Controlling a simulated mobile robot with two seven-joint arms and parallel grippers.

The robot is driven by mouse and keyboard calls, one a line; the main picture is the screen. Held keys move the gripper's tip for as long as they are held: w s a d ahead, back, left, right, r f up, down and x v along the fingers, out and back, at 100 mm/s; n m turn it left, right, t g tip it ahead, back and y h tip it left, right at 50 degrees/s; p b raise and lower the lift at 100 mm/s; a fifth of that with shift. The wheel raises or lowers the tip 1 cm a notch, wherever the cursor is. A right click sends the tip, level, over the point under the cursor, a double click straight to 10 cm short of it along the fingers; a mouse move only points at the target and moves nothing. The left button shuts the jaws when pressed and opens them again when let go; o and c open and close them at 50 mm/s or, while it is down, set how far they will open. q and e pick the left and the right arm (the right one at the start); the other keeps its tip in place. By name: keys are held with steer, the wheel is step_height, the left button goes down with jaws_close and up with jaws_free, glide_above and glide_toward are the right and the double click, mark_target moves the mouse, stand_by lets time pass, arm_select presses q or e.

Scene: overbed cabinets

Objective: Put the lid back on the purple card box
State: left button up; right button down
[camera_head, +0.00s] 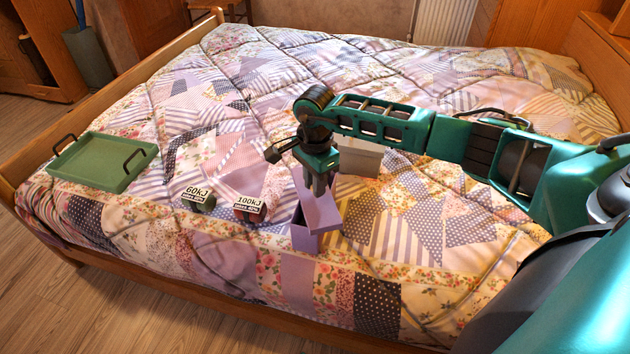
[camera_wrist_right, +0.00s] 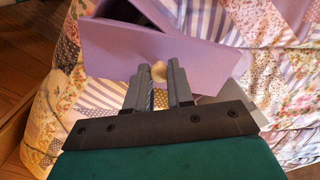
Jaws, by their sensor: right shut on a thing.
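The purple card box (camera_head: 305,239) stands on the quilt near the bed's front edge. The purple lid (camera_head: 322,211) is tilted above and against the right part of the box, not flat on it; I cannot tell whether they touch. My right gripper (camera_head: 319,188) is above the box, shut on the lid. In the right wrist view, the gripper's fingers (camera_wrist_right: 159,92) close around a pale round knob (camera_wrist_right: 159,71) on the lid (camera_wrist_right: 150,48). Part of the box (camera_wrist_right: 140,10) shows beyond the lid there. My left gripper is not in view.
A green tray with dark handles (camera_head: 98,165) lies at the left on the bed. Two small blocks marked 60kJ (camera_head: 198,197) and 100kJ (camera_head: 249,206) stand left of the box. A white box (camera_head: 360,158) stands behind my right gripper. The quilt's front right is clear.

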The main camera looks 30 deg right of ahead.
steer(key=shift+c, duration=2.2)
jaws_free()
steer(key=shift+r+p, duration=2.55)
steer(key=shift+r, duration=0.9)
steer(key=shift+c, duration=0.4)
jaws_close()
steer(key=shift+f+b, duration=1.2)
steer(key=shift+f, duration=0.3)
